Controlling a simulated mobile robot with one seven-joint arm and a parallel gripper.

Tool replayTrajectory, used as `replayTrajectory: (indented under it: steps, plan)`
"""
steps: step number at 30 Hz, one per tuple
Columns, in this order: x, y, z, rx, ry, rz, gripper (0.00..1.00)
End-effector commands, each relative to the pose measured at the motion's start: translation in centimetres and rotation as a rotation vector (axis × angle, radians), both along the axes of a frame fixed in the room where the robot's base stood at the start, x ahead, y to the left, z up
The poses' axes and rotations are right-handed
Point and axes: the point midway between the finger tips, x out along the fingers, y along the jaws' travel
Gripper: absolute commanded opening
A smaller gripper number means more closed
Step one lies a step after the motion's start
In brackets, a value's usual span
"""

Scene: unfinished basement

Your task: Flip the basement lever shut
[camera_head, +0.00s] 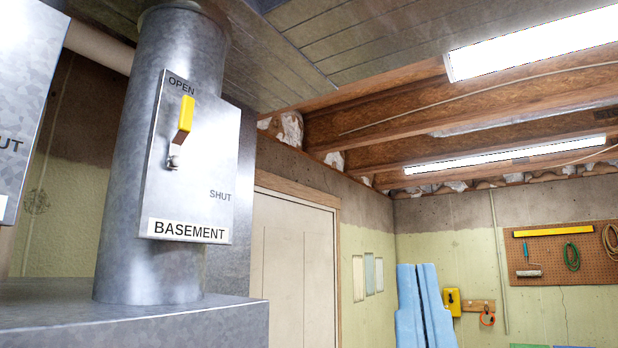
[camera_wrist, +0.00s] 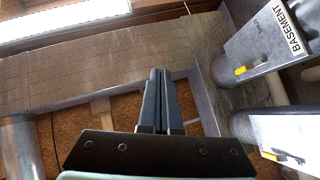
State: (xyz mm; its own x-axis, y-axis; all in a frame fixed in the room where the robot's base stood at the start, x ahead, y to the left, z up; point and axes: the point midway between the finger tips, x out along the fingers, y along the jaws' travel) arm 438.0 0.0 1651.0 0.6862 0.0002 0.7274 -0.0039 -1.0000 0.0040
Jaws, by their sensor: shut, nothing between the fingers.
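The basement lever (camera_head: 184,120) has a yellow handle on a small metal pivot. It points up towards the word OPEN on a grey plate (camera_head: 200,178) labelled BASEMENT; the word SHUT is at the plate's right. The plate is fixed to a round metal duct (camera_head: 125,190). In the wrist view the lever (camera_wrist: 241,71) and its plate (camera_wrist: 268,58) show at the upper right. My gripper (camera_wrist: 160,75) is shut and empty, apart from the lever, which lies right of its fingertips in that view. My gripper does not show in the head view.
A second plate marked SHUT (camera_head: 22,110) stands at the left edge; a second plate with a lever (camera_wrist: 290,140) is at lower right in the wrist view. A metal box top (camera_head: 130,310) lies below the duct. Ceiling joists and lights (camera_head: 535,42) are overhead.

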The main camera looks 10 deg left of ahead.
Motion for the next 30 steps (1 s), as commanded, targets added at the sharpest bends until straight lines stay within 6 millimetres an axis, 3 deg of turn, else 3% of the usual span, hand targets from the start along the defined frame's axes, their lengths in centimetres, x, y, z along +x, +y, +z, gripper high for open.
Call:
replayTrajectory:
  steps: [5, 10, 15, 22, 30]
  plan:
    - [1.3, 1.1, 2.4, -0.062, -0.001, 0.026, 0.0]
    - [3.5, 4.2, 8.1, -0.263, -0.009, 0.077, 0.0]
    - [4.3, 8.4, 13.8, -0.56, -0.026, 0.115, 0.0]
    - [2.9, 13.6, 19.3, -1.016, -0.069, 0.127, 0.0]
    - [-0.1, 17.1, 21.8, -1.44, -0.115, 0.131, 0.0]
